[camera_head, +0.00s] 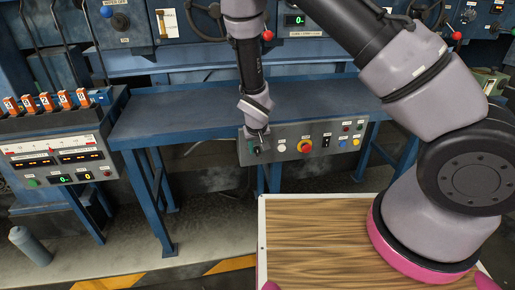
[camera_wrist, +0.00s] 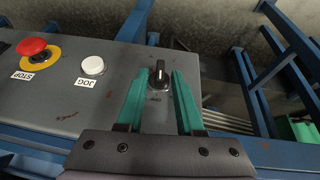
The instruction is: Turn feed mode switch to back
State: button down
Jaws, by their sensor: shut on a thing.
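A black switch knob (camera_wrist: 159,73) sits on the grey control panel (camera_wrist: 60,92), near one end of it. I take it for the feed mode switch; the label by it is too small to read. My gripper (camera_wrist: 160,82) has its two green fingers on either side of the knob and is shut on it. The knob's pointer lies roughly along the fingers. In the head view my gripper (camera_head: 257,136) reaches down to the left end of the panel (camera_head: 317,143), and its wrist and fingers partly hide the switch.
A white JOG button (camera_wrist: 93,65) and a red STOP button (camera_wrist: 32,47) with a yellow ring stand beside the switch. More switches and lamps lie farther along the panel. A blue bench (camera_head: 180,105) is behind it. A wooden board (camera_head: 315,240) lies in front.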

jog(key=h, duration=0.1)
jog(key=a+t+h, duration=0.1)
jog(key=h, duration=0.1)
jog(key=n+h, duration=0.1)
jog(key=h, duration=0.1)
jog(key=shift+s+a+f, duration=0.15)
jog(key=shift+a+f, duration=0.05)
jog(key=shift+f, duration=0.05)
jog(key=shift+a+f+n+t+h, duration=0.1)
jog(key=shift+n+t+h, duration=0.2)
jog(key=shift+h, duration=0.5)
jog(key=shift+a+f+n+t+h, duration=0.15)
jog(key=shift+t+h, duration=0.25)
jog(key=shift+h, duration=0.4)
jog(key=shift+d, duration=0.1)
jog(key=c, duration=0.9)
grip_release()
jog(key=v, duration=1.1)
jog(key=shift+f, duration=0.1)
